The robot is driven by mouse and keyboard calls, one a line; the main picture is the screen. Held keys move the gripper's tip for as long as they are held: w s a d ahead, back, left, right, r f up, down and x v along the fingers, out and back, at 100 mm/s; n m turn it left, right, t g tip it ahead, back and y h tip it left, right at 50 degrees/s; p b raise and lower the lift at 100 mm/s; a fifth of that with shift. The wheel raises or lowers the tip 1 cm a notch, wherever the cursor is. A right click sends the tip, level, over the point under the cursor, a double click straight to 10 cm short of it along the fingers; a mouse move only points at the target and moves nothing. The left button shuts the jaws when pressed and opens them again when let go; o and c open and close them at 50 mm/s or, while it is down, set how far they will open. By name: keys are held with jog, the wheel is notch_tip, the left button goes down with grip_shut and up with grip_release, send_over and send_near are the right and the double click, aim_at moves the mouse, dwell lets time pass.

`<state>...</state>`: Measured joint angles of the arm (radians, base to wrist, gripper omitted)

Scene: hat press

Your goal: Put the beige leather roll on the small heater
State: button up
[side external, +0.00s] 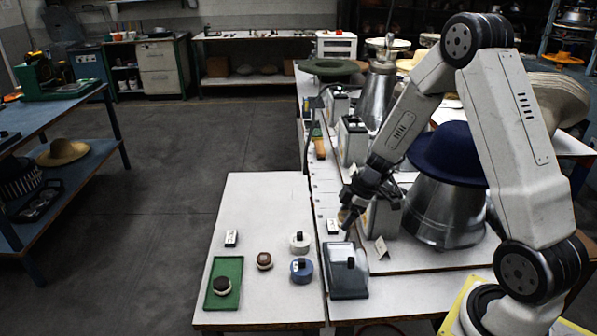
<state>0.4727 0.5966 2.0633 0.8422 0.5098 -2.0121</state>
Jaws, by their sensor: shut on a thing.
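My gripper (346,216) points down above the right-hand table, just behind a low grey metal box with a dark knob (347,284). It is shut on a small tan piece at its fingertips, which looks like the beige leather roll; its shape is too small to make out. The grey box stands at the table's front left edge and may be the small heater, but I cannot tell for sure. My gripper is above and apart from it.
On the lower left table are a green tray (234,272) with a dark-topped pad, a brown-topped pad (264,260), a white round piece (299,243), a blue round piece (301,270) and a small white block (231,238). A blue hat (448,150) on a metal form stands right of my gripper.

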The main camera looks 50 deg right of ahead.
jog(key=shift+f, duration=2.9)
jog(key=shift+f, duration=0.1)
jog(key=shift+f, duration=2)
jog(key=shift+f, duration=0.2)
jog(key=o, duration=1)
jog(key=shift+r, duration=0.2)
jog(key=shift+v, duration=6)
jog(key=shift+a, duration=0.2)
